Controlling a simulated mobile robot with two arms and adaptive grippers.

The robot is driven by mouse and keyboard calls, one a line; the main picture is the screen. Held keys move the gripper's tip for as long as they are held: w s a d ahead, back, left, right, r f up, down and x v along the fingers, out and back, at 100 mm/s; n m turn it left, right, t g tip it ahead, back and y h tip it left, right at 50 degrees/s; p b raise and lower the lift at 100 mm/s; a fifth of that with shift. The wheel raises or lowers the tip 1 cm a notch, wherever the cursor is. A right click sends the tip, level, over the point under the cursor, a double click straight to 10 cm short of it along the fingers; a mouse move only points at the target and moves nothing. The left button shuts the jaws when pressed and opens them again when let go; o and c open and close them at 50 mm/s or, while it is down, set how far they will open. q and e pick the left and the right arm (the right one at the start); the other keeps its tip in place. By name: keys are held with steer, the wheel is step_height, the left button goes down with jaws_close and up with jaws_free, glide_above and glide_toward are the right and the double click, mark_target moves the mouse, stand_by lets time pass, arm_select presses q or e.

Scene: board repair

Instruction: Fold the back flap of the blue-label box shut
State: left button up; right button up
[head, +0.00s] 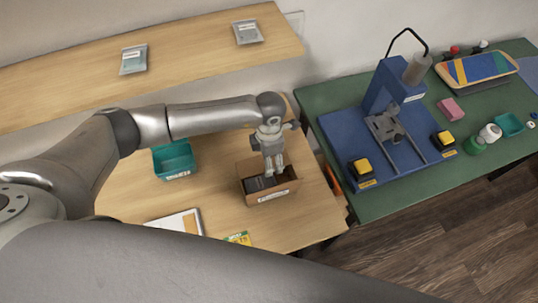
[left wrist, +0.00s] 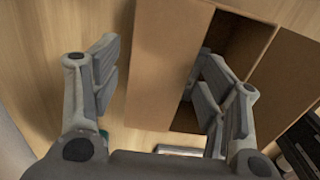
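The brown cardboard box (head: 255,194) stands on the wooden table, open at the top, with dark contents inside. Its front label (head: 273,195) looks whitish; I cannot make out blue. My left gripper (head: 273,166) is over the box's opening, fingers pointing down. In the left wrist view my left gripper (left wrist: 157,55) is open, with a cardboard panel, apparently a flap (left wrist: 168,65), between its fingers. The right finger overlaps the dark opening (left wrist: 232,45); the left finger is over the wooden table. I cannot tell whether either touches the cardboard. My right gripper is not in view.
A teal bin (head: 174,161) stands left of the box. A white-edged flat item (head: 177,223) and a yellow-green card (head: 239,238) lie in front. A shelf (head: 190,55) runs behind. The green table (head: 330,95) at right carries a blue press (head: 385,90).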

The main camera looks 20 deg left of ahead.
arm_select(q)
steer(key=shift+r, duration=0.15)
step_height(320, 180, up, 12)
stand_by(0.6)
stand_by(0.5)
